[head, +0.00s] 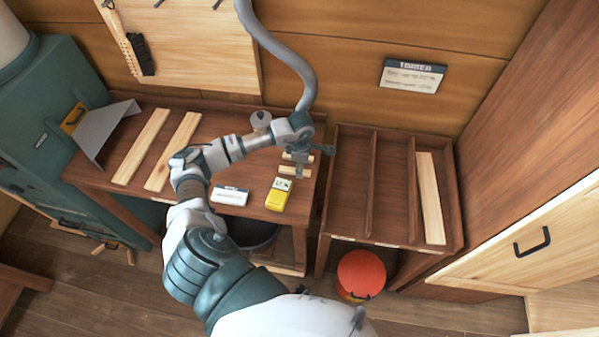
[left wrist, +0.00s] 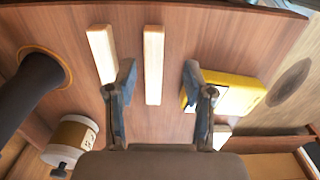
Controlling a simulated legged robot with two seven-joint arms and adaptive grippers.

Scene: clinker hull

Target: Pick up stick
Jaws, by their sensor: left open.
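Two short pale sticks lie side by side on the brown bench. In the left wrist view, one stick (left wrist: 153,65) shows between the fingertips, and the other stick (left wrist: 102,52) lies left of it, beside the left finger. In the head view, the sticks (head: 293,171) are partly hidden by my left gripper (head: 311,158). My left gripper (left wrist: 159,75) is open over the bench with nothing held; its height above the stick is hard to tell. My right gripper is not in view.
A yellow device (head: 277,199) and a white device (head: 231,196) lie near the bench's front edge. The yellow one (left wrist: 235,92) is close to the right finger. Long boards (head: 142,145) lie left. A divided tray (head: 346,185) stands right, holding one board (head: 430,198). A red bucket (head: 360,275) stands below.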

